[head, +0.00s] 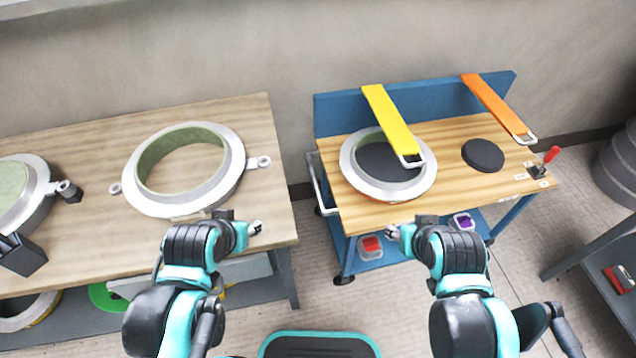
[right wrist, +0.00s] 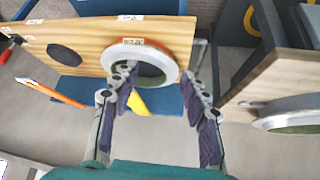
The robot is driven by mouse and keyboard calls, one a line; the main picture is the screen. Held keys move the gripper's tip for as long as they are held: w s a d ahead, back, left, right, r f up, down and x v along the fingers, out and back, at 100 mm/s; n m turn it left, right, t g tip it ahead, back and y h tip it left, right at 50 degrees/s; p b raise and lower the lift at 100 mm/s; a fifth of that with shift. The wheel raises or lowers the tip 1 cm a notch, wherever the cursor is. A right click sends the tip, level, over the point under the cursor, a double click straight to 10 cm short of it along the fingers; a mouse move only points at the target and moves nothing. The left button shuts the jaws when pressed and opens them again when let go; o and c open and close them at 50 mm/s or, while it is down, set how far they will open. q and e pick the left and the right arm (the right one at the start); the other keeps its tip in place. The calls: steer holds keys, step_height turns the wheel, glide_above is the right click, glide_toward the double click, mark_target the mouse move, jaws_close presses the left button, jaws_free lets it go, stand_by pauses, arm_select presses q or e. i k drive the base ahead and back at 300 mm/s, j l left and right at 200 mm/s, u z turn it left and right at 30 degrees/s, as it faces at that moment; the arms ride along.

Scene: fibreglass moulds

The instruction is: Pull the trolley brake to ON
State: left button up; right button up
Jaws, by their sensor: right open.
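The trolley (head: 440,190) has a wooden top and a blue back panel. Its brake lever (head: 550,155) has a red handle and stands on a small dark base with white labels at the trolley's right end. The red handle (right wrist: 8,50) also shows at the left edge of the right wrist view. My right gripper (head: 392,231) is at the trolley's front edge, well left of the lever; its fingers (right wrist: 161,75) are spread and empty. My left gripper (head: 255,228) is at the front of the left bench; its jaw opening is too small to judge.
A ring mould (head: 350,170), a black disc (head: 483,155), a yellow arm (head: 392,122) and an orange arm (head: 498,108) are on the trolley. The left bench (head: 90,150) carries more ring moulds. A grey shelf (head: 600,255) stands at the right, with floor between.

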mark_target(555, 150)
steer(key=z, duration=1.6)
